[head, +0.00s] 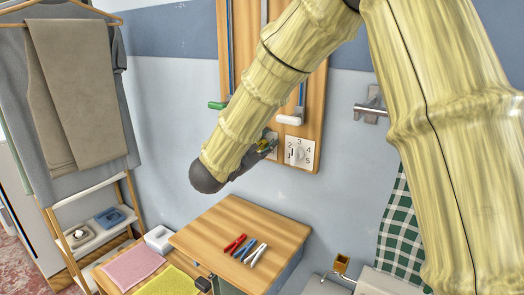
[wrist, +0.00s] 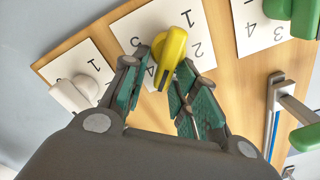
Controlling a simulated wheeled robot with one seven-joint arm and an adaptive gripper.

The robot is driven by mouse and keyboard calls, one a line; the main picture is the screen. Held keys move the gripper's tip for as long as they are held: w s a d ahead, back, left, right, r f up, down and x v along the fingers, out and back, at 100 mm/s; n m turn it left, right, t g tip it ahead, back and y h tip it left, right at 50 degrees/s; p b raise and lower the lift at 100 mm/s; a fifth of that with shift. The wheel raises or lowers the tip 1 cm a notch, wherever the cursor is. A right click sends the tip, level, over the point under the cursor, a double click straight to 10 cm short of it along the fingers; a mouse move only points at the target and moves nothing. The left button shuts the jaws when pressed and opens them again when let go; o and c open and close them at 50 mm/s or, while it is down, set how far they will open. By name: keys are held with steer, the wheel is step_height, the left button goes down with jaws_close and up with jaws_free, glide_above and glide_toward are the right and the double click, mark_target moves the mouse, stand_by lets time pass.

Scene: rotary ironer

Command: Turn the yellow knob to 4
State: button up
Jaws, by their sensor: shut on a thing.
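The yellow knob (wrist: 170,57) sits on a white number plate (wrist: 145,22) on the wooden panel. In the wrist view the digits 1 and 2 show to its right and another digit, partly hidden, to its left; I cannot tell which number it points to. My gripper (wrist: 160,80) has its fingers on both sides of the knob and is shut on it. In the head view my gripper (head: 268,146) reaches the panel, and only a bit of the yellow knob (head: 262,145) shows behind the fingers.
A white knob (wrist: 75,94) on its own plate is close beside my gripper; a green knob (wrist: 292,12) is on the other side. Levers with green (head: 217,105) and white (head: 289,120) handles hang above. A wooden table (head: 205,232) with several pegs stands below.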

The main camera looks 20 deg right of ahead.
steer(key=shift+s+d+f+m+b, duration=0.1)
steer(key=shift+f+m+b, duration=0.15)
steer(key=shift+m+b, duration=0.6)
steer(key=shift+s+d+f+m+b, duration=0.1)
steer(key=shift+f+m+b, duration=0.1)
steer(key=shift+m+b, duration=0.65)
steer(key=o, duration=0.6)
steer(key=shift+r, duration=0.1)
steer(key=shift+o, duration=0.2)
steer(key=shift+s+a, duration=0.1)
steer(key=v, duration=1.1)
steer(key=shift+s+a, duration=0.25)
steer(key=shift+s, duration=0.05)
